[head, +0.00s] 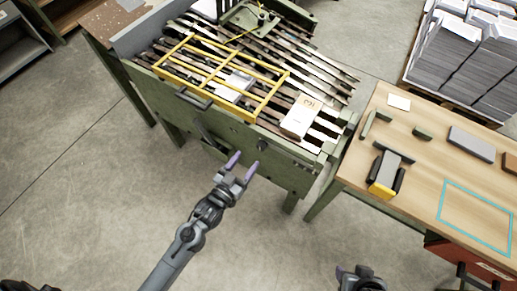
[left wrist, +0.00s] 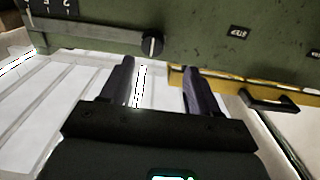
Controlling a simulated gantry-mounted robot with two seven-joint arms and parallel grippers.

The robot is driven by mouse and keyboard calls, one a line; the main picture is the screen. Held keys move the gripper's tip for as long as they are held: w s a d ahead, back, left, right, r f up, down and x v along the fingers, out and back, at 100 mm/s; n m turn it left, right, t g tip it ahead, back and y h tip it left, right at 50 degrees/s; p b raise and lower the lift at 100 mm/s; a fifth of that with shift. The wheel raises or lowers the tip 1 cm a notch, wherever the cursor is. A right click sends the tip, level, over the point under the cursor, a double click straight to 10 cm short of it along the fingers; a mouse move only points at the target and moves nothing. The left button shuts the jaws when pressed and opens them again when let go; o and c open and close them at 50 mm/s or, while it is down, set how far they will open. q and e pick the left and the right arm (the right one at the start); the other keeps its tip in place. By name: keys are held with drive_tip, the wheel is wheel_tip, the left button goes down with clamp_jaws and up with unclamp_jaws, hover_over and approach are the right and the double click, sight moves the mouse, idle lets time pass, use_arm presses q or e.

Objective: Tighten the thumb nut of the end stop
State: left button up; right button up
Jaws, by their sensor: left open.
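A small dark round knob (head: 262,145), which looks like the thumb nut, sits on the green front panel of the machine. In the left wrist view the black knob (left wrist: 152,43) carries a pale line, at the end of a grey bar (left wrist: 95,38) that looks like part of the end stop. My left gripper (head: 243,167) is open and empty in front of the panel, just below and left of the knob in the head view. In the wrist view the knob lies beyond the fingertips, apart from them. A dark part at the bottom edge looks like my right gripper (head: 358,275), mostly cut off.
A yellow barred frame (head: 278,95) lies over the slatted machine bed, with a paper block (head: 300,117) beside it. A wooden table (head: 420,195) with tools stands right. The floor before the machine is clear.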

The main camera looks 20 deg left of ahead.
sight(260, 148)
use_arm(q)
drive_tip(key=w+d, duration=0.1)
drive_tip(key=w, duration=0.1)
drive_tip(key=w+d+b, duration=0.1)
drive_tip(key=shift+w+d+f, duration=0.15)
drive_tip(key=shift+w+f, duration=0.05)
drive_tip(key=shift+w, duration=0.15)
drive_tip(key=shift+w+b, duration=0.35)
drive_tip(key=shift+w, duration=0.6)
drive_tip(key=shift+w+r, duration=0.1)
drive_tip(key=shift+w, duration=0.15)
drive_tip(key=shift+w+d, duration=0.1)
use_arm(e)
drive_tip(key=shift+s+d+f, duration=0.2)
drive_tip(key=shift+d+f, duration=0.25)
drive_tip(key=shift+f, duration=0.2)
drive_tip(key=shift+s+d+f, duration=0.2)
drive_tip(key=shift+d+f, duration=0.25)
drive_tip(key=shift+f, duration=0.15)
use_arm(q)
drive_tip(key=c, duration=1)
use_arm(e)
drive_tip(key=shift+a+r, duration=0.15)
drive_tip(key=shift+a, duration=0.05)
